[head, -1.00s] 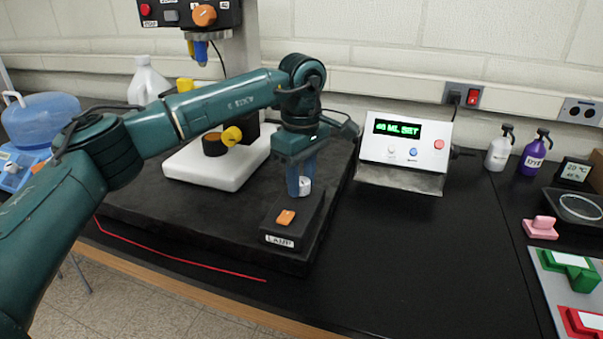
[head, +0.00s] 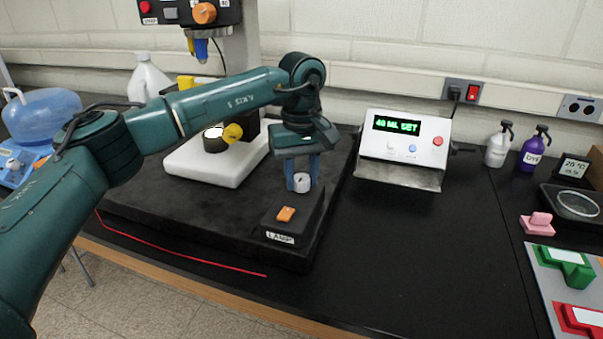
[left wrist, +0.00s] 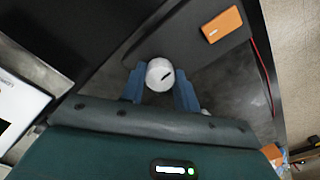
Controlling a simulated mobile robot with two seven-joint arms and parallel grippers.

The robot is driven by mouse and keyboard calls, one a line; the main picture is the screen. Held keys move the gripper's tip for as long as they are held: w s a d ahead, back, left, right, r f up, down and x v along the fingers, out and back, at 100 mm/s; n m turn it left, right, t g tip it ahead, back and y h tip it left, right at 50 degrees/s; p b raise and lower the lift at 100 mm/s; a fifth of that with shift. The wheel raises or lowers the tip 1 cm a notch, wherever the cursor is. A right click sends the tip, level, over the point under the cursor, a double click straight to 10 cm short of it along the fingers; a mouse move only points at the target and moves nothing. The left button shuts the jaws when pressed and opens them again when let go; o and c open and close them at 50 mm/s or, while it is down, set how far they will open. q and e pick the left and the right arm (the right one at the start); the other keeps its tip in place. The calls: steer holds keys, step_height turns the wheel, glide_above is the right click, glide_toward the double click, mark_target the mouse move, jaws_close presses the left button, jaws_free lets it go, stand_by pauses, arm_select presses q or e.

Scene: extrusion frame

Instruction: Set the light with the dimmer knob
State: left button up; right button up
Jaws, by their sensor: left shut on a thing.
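The dimmer knob (head: 302,182) is a small white round knob with a dark mark on top, at the back of the black lamp box (head: 291,216). My left gripper (head: 302,176) points down and is shut on the knob. An orange rocker switch (head: 286,214) is on the box in front of the knob, above a "LAMP" label. The lit disc (head: 213,133) on the white stand glows pale. My right gripper is not in view.
The white stand base (head: 205,172) is left of my gripper on the black slab. A dispenser reading "40 ML SET" (head: 405,140) stands to the right. Bottles (head: 497,147) are farther right. The black table between is clear.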

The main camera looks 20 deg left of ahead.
mark_target(301, 178)
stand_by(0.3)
arm_select(q)
steer(key=o, duration=1)
steer(key=shift+c, duration=0.2)
steer(key=shift+r, duration=0.1)
step_height(301, 178, up, 13)
stand_by(1.1)
